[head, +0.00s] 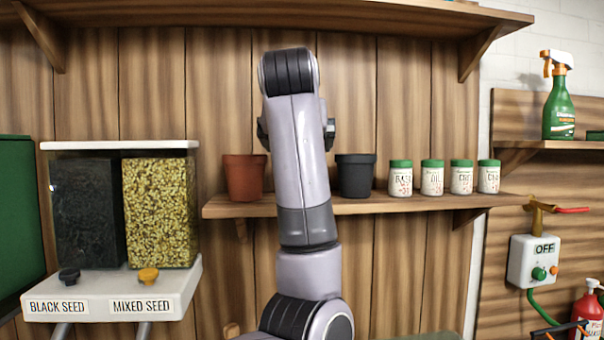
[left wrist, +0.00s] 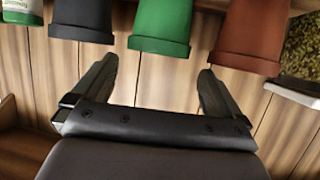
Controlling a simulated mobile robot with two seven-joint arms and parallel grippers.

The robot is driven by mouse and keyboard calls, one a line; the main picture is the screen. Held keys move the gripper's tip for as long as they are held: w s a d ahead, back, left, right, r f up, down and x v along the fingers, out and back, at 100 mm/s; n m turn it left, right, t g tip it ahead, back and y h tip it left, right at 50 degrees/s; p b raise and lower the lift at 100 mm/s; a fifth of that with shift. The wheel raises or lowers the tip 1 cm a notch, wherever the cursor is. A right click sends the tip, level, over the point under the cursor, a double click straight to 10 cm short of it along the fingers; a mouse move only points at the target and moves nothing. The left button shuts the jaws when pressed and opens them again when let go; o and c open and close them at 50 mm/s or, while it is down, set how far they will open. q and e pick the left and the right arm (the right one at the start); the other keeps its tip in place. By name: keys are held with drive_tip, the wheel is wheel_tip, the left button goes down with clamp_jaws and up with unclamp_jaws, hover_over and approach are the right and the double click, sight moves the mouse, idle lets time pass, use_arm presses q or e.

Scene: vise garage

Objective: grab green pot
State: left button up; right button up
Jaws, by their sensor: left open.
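The green pot (left wrist: 162,25) shows upside down at the top middle of the left wrist view. It is hidden behind my left arm in the head view. My left gripper (left wrist: 158,68) is open and empty in the left wrist view. Its two fingers point towards the pot, one on each side of it in the picture, and I see no contact. In the head view my upright arm covers most of this gripper. My right gripper is in neither view.
A terracotta pot (head: 244,178) and a black pot (head: 355,176) stand on the wooden shelf (head: 420,205) on either side of my arm. Several green-lidded jars (head: 432,178) stand to the right. A seed dispenser (head: 160,213) is at the left. Another shelf (head: 280,14) runs above.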

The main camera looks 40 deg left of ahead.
use_arm(q)
drive_tip(key=p+x, duration=0.1)
drive_tip(key=x, duration=0.2)
drive_tip(key=f+p+x, duration=0.1)
drive_tip(key=x, duration=0.3)
drive_tip(key=shift+s+d+f, duration=0.1)
drive_tip(key=shift+d, duration=0.1)
drive_tip(key=c, duration=0.7)
